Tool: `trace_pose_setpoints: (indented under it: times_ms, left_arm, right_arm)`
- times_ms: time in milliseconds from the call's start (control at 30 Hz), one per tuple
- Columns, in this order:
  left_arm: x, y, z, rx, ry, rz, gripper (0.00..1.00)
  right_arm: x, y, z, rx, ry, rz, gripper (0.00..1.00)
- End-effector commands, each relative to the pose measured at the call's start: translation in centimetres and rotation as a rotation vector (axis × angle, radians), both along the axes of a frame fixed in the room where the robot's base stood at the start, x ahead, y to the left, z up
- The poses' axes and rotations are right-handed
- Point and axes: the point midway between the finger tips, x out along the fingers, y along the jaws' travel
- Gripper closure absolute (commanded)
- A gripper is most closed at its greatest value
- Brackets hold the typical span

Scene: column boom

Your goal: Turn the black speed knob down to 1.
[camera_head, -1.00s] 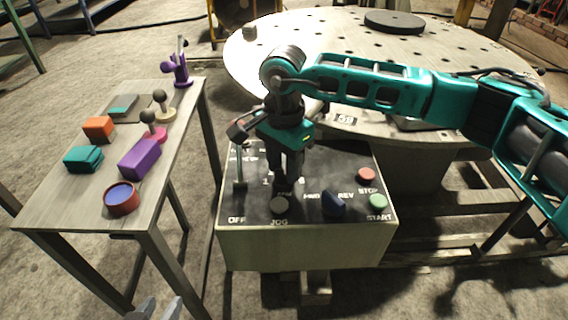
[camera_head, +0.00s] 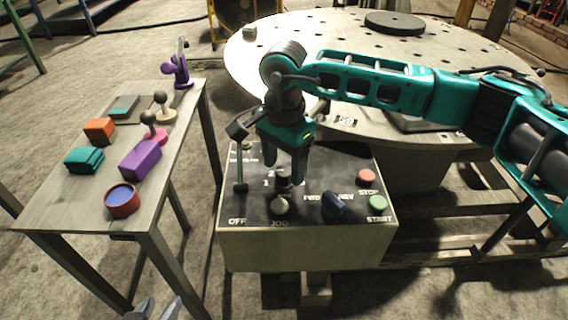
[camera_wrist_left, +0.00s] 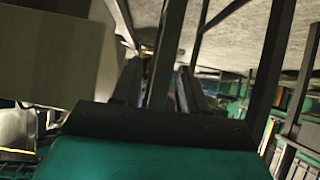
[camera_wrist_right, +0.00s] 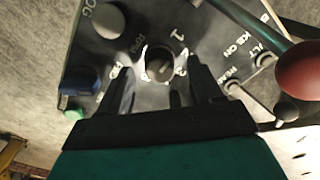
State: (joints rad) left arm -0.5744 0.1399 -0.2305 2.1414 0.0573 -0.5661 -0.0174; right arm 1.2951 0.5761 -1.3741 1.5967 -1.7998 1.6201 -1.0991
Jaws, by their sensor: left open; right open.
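The black speed knob (camera_head: 283,183) stands on the dark top of the control box, below my right gripper (camera_head: 286,172). In the right wrist view the knob (camera_wrist_right: 160,65) sits ahead of my right gripper (camera_wrist_right: 163,80), seen between its two spread fingers. Numbers, a 1 and a 3 among them, are printed around it; its pointer direction is not clear. The right gripper is open, and I cannot tell whether a finger touches the knob. My left gripper (camera_head: 153,309) is open, low at the bottom edge, away from the box.
Around the knob are the JOG button (camera_head: 280,205), the blue FWD/REV selector (camera_head: 333,204), the red STOP button (camera_head: 366,177), the green START button (camera_head: 377,202) and an upright lever (camera_head: 240,172). A side table (camera_head: 60,205) with several objects stands left; a round perforated table (camera_head: 300,35) lies behind.

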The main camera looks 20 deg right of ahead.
Motion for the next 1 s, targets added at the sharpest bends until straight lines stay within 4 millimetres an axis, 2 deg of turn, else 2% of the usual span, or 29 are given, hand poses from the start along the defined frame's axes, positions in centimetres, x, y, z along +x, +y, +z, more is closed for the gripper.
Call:
trace_pose_setpoints:
  times_ms: [300, 500, 700, 1000]
  left_arm:
    - [0.1, 0.5, 1.4, 0.007, -0.011, 0.010, 0.57]
    - [-0.2, 0.8, 1.2, 0.015, -0.005, 0.013, 0.57]
    - [-0.3, 0.9, 1.2, 0.018, -0.002, 0.014, 0.57]
    - [-0.4, 0.9, 1.0, 0.018, 0.003, 0.014, 0.57]
  right_arm:
    - [0.1, 0.0, 7.1, 0.001, -0.004, 0.001, 0.35]
    - [0.0, 0.0, 10.5, 0.001, -0.003, 0.002, 0.35]
    - [0.0, 0.0, 11.9, 0.001, 0.000, 0.001, 0.35]
    - [0.0, 0.0, 12.0, 0.001, 0.000, 0.001, 0.35]
